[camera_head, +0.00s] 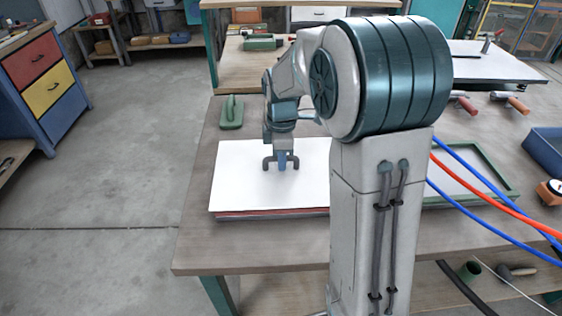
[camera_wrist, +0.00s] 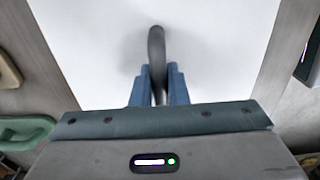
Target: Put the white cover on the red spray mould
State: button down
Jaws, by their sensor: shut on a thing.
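The white cover (camera_head: 240,180) is a flat white sheet with a dark grey handle in its middle. It lies over the red mould (camera_head: 270,214), whose red edge shows as a thin strip under the cover's front edge. I cannot tell whether the cover touches the mould or is slightly above it. My gripper (camera_head: 282,163) is shut on the cover's handle, and in the wrist view the blue fingers clasp the handle (camera_wrist: 156,45) from both sides. The right part of the cover is hidden behind my arm in the head view.
A green float tool (camera_head: 231,115) lies behind the cover on the wooden table (camera_head: 230,250). At the right are a green-framed tray (camera_head: 490,168), a blue bin (camera_head: 545,150) and two rollers (camera_head: 515,103). Red and blue hoses (camera_head: 480,180) cross that side. The table's front-left strip is clear.

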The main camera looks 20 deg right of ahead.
jog(key=shift+f, duration=0.65)
jog(key=shift+f, duration=0.1)
jog(key=shift+f, duration=0.15)
jog(key=c, duration=1.4)
grip_release()
jog(key=shift+r, duration=0.2)
